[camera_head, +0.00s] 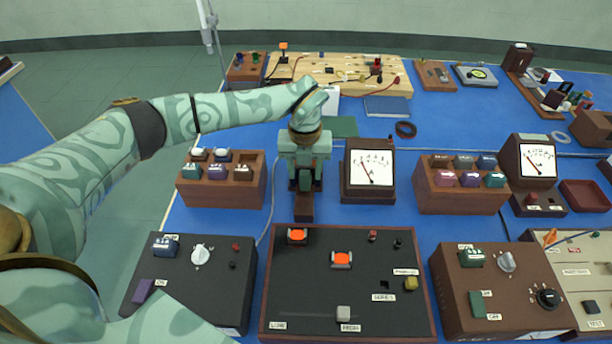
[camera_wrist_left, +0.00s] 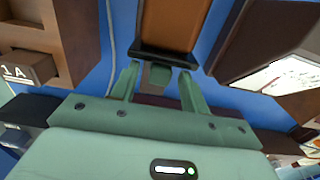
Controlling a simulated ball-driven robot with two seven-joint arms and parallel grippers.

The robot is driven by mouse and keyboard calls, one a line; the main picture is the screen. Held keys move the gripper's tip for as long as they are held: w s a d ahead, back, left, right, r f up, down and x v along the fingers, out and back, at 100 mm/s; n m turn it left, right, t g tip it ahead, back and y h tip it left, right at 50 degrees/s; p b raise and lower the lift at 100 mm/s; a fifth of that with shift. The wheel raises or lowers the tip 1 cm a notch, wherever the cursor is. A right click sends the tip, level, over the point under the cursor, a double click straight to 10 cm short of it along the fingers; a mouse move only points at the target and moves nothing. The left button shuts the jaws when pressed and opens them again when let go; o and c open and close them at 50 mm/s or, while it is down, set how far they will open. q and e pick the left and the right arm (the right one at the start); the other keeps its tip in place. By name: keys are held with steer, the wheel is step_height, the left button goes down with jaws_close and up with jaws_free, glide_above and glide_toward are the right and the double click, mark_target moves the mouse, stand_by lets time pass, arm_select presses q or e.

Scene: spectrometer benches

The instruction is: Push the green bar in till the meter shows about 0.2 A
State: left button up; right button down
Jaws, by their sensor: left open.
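My left gripper (camera_head: 304,188) is open and points down and forward over a narrow brown block (camera_head: 303,208) between the small-parts rack and the meter. In the left wrist view, the gripper's fingers (camera_wrist_left: 158,84) stand either side of a short green end, which looks like the green bar (camera_wrist_left: 158,76). It sticks out from the dark end of a brown housing (camera_wrist_left: 170,25), with gaps to both fingers. How far the bar reaches inside is hidden. The meter (camera_head: 369,168) stands right of the gripper, its needle leaning left of upright; its numbers are too small to read. My right gripper is not in view.
A wooden rack (camera_head: 250,190) stands left of the gripper, and a second rack (camera_head: 437,198) stands right of the meter. A dark panel (camera_head: 300,270) with orange-topped parts lies nearer me. Another meter (camera_head: 538,162) is farther right. Some blue table shows between them.

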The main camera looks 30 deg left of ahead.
arm_select(q)
steer(key=shift+f, duration=0.95)
